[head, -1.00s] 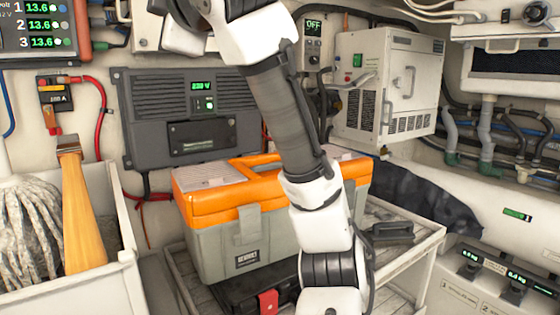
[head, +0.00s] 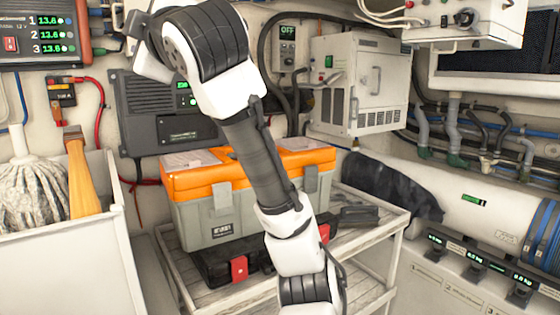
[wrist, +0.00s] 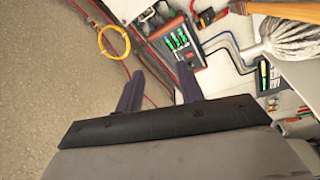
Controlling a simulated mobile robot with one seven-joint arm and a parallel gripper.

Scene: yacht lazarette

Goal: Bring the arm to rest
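My arm crosses the middle of the head view, running from the upper left down to the bottom edge. Its end is out of that view. In the wrist view my gripper (wrist: 160,92) shows two dark fingers set well apart, with nothing between them. The fingers point toward the floor and wall area and touch nothing that I can see. An orange ring of cable or hose (wrist: 100,42) lies beyond the left finger, apart from it.
An orange and grey toolbox (head: 205,205) sits on a slatted cart (head: 368,232) behind my arm. A white bin (head: 70,255) with a mop (head: 32,190) and a wooden-handled brush (head: 84,180) stands at left. Bare floor (wrist: 60,110) shows in the wrist view.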

